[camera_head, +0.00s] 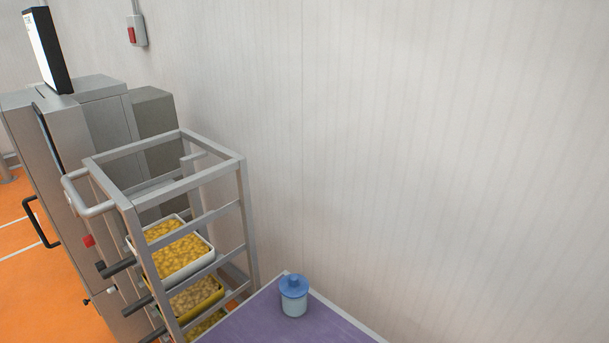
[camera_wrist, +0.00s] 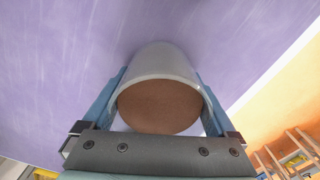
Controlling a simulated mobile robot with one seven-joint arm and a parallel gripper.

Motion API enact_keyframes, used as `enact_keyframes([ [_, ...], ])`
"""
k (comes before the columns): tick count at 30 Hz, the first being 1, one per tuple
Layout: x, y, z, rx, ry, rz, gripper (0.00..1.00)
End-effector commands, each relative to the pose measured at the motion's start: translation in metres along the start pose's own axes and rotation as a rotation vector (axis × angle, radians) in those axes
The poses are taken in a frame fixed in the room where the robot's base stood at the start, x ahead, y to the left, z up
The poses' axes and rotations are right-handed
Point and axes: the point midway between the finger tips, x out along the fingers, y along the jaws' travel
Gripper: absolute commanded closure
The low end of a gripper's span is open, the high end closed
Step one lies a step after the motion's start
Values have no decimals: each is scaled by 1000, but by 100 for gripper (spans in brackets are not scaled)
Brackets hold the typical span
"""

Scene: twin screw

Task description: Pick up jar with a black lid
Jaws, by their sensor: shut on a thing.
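My gripper (camera_wrist: 161,78) shows only in the wrist view, with its blue fingers on both sides of a pale grey round container (camera_wrist: 160,107). It is shut on this container. The container's near end is a brown disc inside a pale rim; I cannot tell whether that is its contents or a cover. Its far end is hidden, and no black lid shows on it. A jar with a blue lid (camera_head: 293,296) stands upright on the purple tabletop (camera_head: 265,322) in the head view, near the table's far corner. No black-lidded jar shows in either view.
A grey metal rack (camera_head: 240,205) holding trays of yellow pieces (camera_head: 178,255) stands left of the table. Grey machines (camera_head: 90,120) stand behind it. A pale wall (camera_head: 430,150) rises behind the table. The orange floor (camera_wrist: 285,100) shows beyond the table edge.

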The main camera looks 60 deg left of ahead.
Motion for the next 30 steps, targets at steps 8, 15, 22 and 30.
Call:
enact_keyframes([
  [8, -14, 1, 0, 0, 0, 4, 85],
  [15, -56, 2, 0, 0, 0, 6, 85],
  [22, -91, 2, 0, 0, 0, 4, 85],
  [30, -101, 0, 0, 0, 0, 1, 85],
])
